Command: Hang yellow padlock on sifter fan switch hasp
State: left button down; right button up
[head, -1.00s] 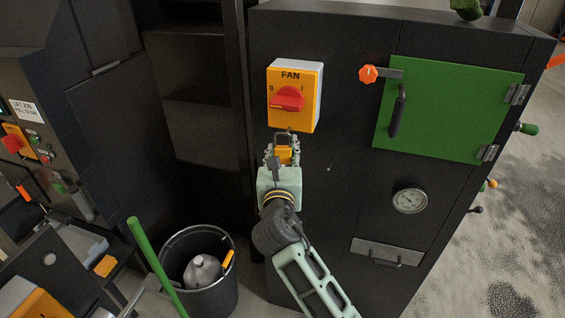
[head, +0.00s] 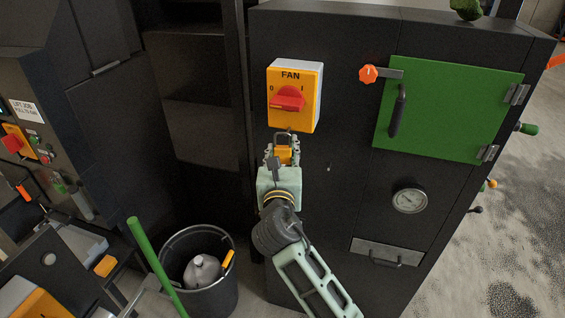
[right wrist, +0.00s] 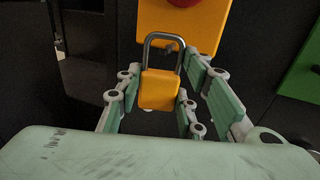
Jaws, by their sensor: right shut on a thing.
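My right gripper (head: 282,160) is shut on the yellow padlock (head: 283,156), just below the fan switch. In the right wrist view the padlock (right wrist: 159,90) is upright between the fingers (right wrist: 158,100), its grey shackle pointing up. The shackle top overlaps the lower edge of the yellow fan switch plate (right wrist: 180,22); I cannot tell whether it touches or passes through anything. The fan switch (head: 294,95) is a yellow box with a red knob (head: 288,98) and marks 0 and I. A small dark hasp part (right wrist: 168,47) shows inside the shackle outline. My left gripper is out of view.
The switch is on a dark cabinet with a green door (head: 448,110), an orange knob (head: 368,74) and a gauge (head: 409,199). A black bucket (head: 213,296) with a grey jug stands at lower left, beside a green pole (head: 155,265).

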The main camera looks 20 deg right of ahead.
jog(key=shift+w+d, duration=0.2)
jog(key=shift+w, duration=0.05)
jog(key=shift+w+d, duration=0.15)
jog(key=shift+w, duration=0.1)
jog(key=shift+w+d, duration=0.55)
jog(key=shift+w, duration=0.2)
dwell(0.8)
jog(key=shift+w+d+f, duration=0.35)
jog(key=shift+w+f, duration=0.15)
dwell(1.1)
jog(key=shift+f, duration=0.2)
dwell(0.6)
jog(key=o, duration=1.3)
